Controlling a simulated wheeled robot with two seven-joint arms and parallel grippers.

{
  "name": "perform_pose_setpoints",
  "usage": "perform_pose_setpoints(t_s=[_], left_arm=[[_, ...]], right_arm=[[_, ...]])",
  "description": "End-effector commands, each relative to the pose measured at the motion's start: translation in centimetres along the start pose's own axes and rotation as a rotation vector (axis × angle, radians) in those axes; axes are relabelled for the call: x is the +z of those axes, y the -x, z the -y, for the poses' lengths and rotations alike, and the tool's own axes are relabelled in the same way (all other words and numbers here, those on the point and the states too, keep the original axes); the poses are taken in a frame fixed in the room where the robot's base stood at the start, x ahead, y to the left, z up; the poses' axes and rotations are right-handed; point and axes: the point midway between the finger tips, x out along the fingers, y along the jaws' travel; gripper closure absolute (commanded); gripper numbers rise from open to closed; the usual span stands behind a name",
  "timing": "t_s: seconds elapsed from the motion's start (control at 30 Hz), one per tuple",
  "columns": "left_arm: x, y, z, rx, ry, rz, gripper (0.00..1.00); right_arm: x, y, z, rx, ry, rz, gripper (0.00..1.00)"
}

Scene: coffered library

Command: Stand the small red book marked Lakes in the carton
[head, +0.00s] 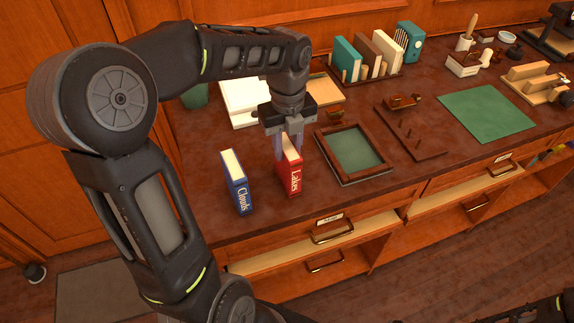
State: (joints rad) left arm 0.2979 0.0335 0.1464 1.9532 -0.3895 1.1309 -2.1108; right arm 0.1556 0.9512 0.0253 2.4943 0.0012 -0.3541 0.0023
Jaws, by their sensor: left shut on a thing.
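The small red book marked Lakes (291,180) stands upright near the counter's front edge, its white lettered spine facing me. My left gripper (288,150) points down from above and is shut on the top of this book. The book's base appears to be at the counter top; I cannot tell whether it touches. I cannot make out a carton for certain; a white, flat-looking thing (240,104) lies behind my left gripper, partly hidden by it. My right gripper is not in view.
A blue book marked Clouds (236,187) stands just left of the red one. A dark wooden tray with a green base (355,152) lies close on the right. Upright books (382,55) stand in a rack at the back. A green mat (487,113) lies bare.

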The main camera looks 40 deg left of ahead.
Motion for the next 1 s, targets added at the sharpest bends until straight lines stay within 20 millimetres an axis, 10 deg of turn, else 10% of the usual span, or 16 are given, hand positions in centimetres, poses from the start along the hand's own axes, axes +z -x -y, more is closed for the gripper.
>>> perform_pose_setpoints(t_s=[1.0], left_arm=[[0.0,5.1,0.0,-0.001,0.000,0.001,1.00]], right_arm=[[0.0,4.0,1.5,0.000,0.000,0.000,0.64]])
